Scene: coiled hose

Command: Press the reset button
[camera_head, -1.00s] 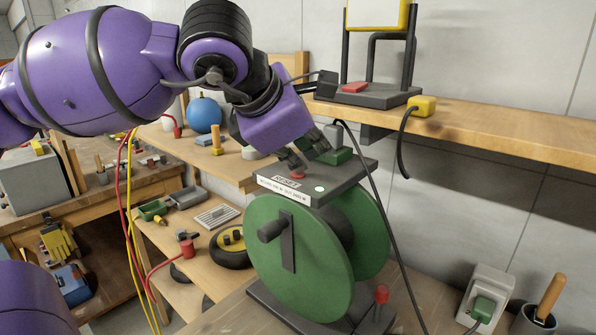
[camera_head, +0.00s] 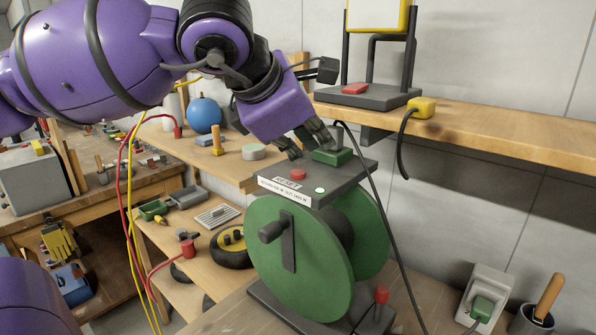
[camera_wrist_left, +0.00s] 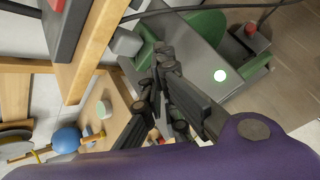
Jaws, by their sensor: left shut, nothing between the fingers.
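The red reset button (camera_head: 298,174) sits on the dark top plate of the green hose reel (camera_head: 300,257), behind a white label reading RESET (camera_head: 285,187). A small pale green-white light (camera_head: 320,190) glows on the same plate and also shows in the left wrist view (camera_wrist_left: 220,75). My left gripper (camera_head: 309,148) is shut and empty, just above and behind the button, apart from it. In the left wrist view its fingers (camera_wrist_left: 160,58) point at the plate, and I cannot make out the button there.
A green block (camera_head: 332,157) stands at the plate's back edge, close to my fingers. A wooden shelf (camera_head: 480,128) on the right holds a dark stand with a red pad (camera_head: 355,89). A black cable (camera_head: 377,205) runs down beside the reel.

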